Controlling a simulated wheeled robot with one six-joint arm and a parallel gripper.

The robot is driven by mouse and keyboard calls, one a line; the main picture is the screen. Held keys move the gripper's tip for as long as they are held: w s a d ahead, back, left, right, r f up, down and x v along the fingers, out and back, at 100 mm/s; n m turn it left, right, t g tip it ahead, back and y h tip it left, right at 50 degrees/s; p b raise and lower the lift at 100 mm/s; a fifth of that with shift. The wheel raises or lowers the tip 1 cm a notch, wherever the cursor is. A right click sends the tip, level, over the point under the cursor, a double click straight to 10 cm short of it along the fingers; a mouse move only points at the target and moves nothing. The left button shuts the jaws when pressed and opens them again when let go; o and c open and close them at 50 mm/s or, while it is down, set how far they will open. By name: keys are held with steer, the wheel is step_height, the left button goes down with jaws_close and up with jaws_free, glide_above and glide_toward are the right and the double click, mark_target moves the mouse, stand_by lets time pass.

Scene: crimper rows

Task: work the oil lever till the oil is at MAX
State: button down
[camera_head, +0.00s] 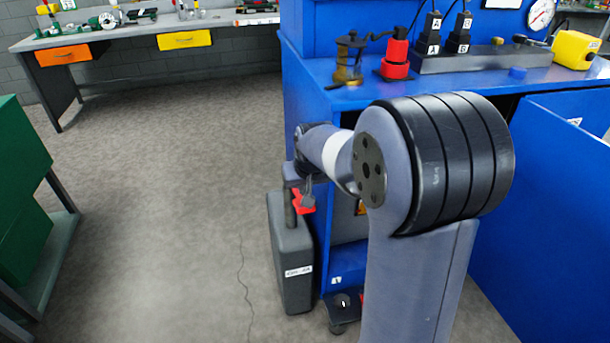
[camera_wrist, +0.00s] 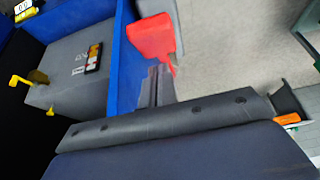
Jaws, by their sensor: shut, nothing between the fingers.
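In the wrist view my gripper (camera_wrist: 157,76) is shut and empty, its grey fingers pointing at a red part (camera_wrist: 152,38). The fingertips are very near it; whether they touch I cannot tell. In the head view my gripper (camera_head: 308,192) hangs beside the blue cabinet, close to a red part (camera_head: 301,204) above a grey can (camera_head: 291,260). The can has a white label too small to read surely. I cannot tell for certain which part is the oil lever, and no MAX mark is readable.
In the wrist view a grey box (camera_wrist: 60,88) with a coloured label (camera_wrist: 93,57) sits left of a blue panel (camera_wrist: 124,62). The blue cabinet (camera_head: 305,100) carries a brass device (camera_head: 348,62) and a red device (camera_head: 395,62). The floor (camera_head: 170,170) at left is clear.

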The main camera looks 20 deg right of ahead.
steer(key=shift+s+f, duration=0.3)
steer(key=shift+f, duration=0.5)
steer(key=shift+f, duration=0.1)
